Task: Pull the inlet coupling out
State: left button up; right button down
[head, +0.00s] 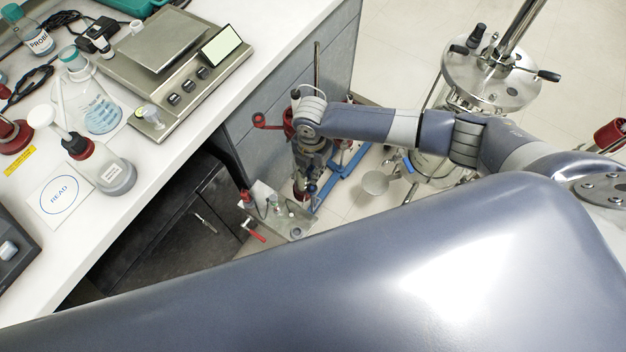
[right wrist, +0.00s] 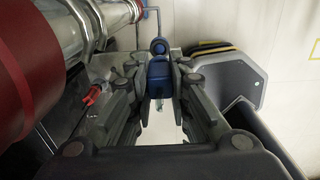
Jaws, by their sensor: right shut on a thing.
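My right gripper (head: 311,182) reaches down in the head view, beside the bench's end, its tips small and partly hidden by the wrist. In the right wrist view my right gripper (right wrist: 159,80) is shut on a small blue fitting (right wrist: 159,70), which appears to be the inlet coupling. A thin grey tube rises from a round blue part just beyond it. Whether the coupling is seated or free is hidden. My left gripper is not in view.
A column with a red collar (right wrist: 30,70) lies close on the left in the right wrist view. A red-handled valve (right wrist: 92,95) is near the left finger. The white bench (head: 150,190) holds a balance (head: 180,60) and bottles. A steel vessel (head: 490,75) stands at the back right.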

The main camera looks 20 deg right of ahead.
jog(key=shift+r+p, duration=1.15)
jog(key=shift+r, duration=0.2)
